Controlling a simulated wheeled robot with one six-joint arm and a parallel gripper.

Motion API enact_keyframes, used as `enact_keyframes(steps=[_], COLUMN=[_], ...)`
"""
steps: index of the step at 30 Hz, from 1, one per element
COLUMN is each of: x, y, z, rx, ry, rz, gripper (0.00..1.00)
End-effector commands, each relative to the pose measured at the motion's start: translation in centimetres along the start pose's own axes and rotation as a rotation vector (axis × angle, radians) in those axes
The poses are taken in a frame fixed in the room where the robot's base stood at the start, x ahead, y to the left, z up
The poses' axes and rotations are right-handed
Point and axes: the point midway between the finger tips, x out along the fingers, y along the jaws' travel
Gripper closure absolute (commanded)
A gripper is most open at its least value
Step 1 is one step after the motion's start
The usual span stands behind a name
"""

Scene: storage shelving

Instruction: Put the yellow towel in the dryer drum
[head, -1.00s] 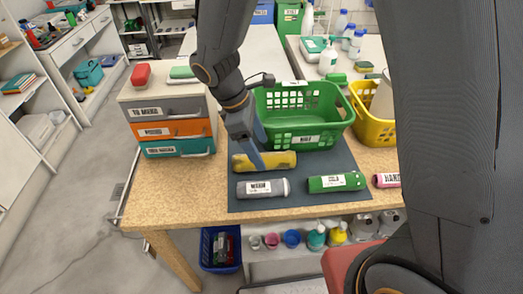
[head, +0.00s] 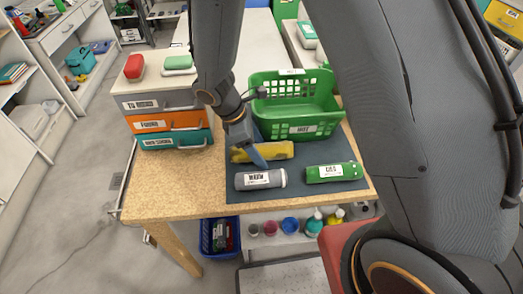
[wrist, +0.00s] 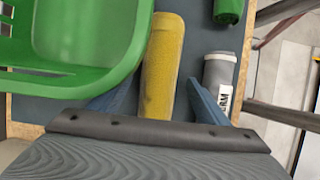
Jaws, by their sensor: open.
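The yellow towel (head: 262,151) is a rolled cylinder on the dark mat, in front of the green basket. In the wrist view the yellow towel (wrist: 163,65) runs up and away between my two blue fingers. My gripper (head: 250,148) is open and low over the towel. In the wrist view my gripper (wrist: 160,103) has one finger beside the basket and one beside the grey roll. I cannot tell whether the fingers touch the towel. No dryer drum is seen in these views.
The green basket (head: 302,128) stands close behind the towel. A grey labelled roll (head: 261,180) lies in front, with a green roll (head: 333,172) to its right. A drawer stack (head: 165,124) stands at left. The table's front left (head: 175,196) is clear.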

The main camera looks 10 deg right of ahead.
Motion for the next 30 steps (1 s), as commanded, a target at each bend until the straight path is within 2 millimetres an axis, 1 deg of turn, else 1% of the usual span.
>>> enact_keyframes(steps=[8,11,15,18,25,30], x=[0.31,0.31,0.30,0.28,0.24,-0.18], y=[0.03,0.03,0.02,0.03,0.01,-0.21], z=[-0.02,-0.02,-0.02,-0.02,-0.03,-0.18], rx=[0.000,0.000,0.000,0.000,0.000,0.001], ry=[0.001,0.001,0.001,0.001,0.001,0.001], rz=[0.001,0.001,0.001,0.001,0.001,0.002], gripper=[0.30,0.46,0.69,0.85,0.85,0.85])
